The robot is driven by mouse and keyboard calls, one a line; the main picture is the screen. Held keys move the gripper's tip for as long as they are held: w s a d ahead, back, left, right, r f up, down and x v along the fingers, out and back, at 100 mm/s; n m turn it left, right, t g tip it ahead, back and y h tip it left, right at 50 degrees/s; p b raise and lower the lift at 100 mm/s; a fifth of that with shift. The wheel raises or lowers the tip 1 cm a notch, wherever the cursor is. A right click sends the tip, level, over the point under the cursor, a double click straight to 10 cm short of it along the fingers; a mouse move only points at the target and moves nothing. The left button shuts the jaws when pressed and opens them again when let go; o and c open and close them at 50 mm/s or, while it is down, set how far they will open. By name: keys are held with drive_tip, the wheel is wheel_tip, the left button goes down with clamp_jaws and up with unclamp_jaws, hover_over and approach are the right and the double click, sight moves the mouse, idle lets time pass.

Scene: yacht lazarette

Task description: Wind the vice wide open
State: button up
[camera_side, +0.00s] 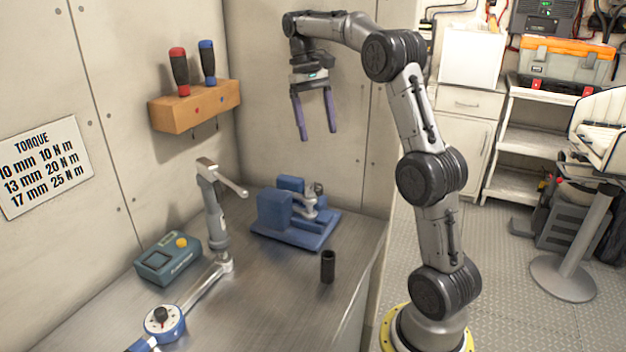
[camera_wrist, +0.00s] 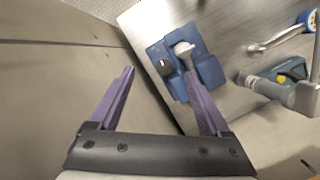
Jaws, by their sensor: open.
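The blue vice (camera_side: 275,212) stands on the metal bench top near the back corner. A grey metal part (camera_side: 308,203), which looks like its screw and handle, shows between and beside its blue blocks. How far apart its jaws are, I cannot tell. The vice also shows in the wrist view (camera_wrist: 207,70), partly behind a finger. My gripper (camera_side: 316,137) is open and empty, with purple fingers pointing down, high above the vice and apart from it. In the wrist view my gripper's two fingers (camera_wrist: 160,80) are spread wide.
A torque wrench (camera_side: 205,282) with a blue dial lies front left. A teal box (camera_side: 168,257), an upright grey tool (camera_side: 213,215) and a black socket (camera_side: 328,266) stand around the vice. A wooden rack (camera_side: 195,106) with two screwdrivers juts from the wall. Bare bench lies in front.

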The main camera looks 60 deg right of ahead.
drive_tip(key=f+n, duration=0.1)
drive_tip(key=f, duration=0.3)
drive_tip(key=w+f+n, duration=0.1)
drive_tip(key=f, duration=0.4)
drive_tip(key=f+g, duration=0.1)
drive_tip(key=f, duration=0.3)
drive_tip(key=shift+w+f+n+y, duration=0.2)
drive_tip(key=shift+f+n+y, duration=0.1)
drive_tip(key=shift+n, duration=0.1)
drive_tip(key=shift+s+f, duration=0.2)
drive_tip(key=shift+f, duration=0.45)
drive_tip(key=shift+c, duration=0.3)
clamp_jaws()
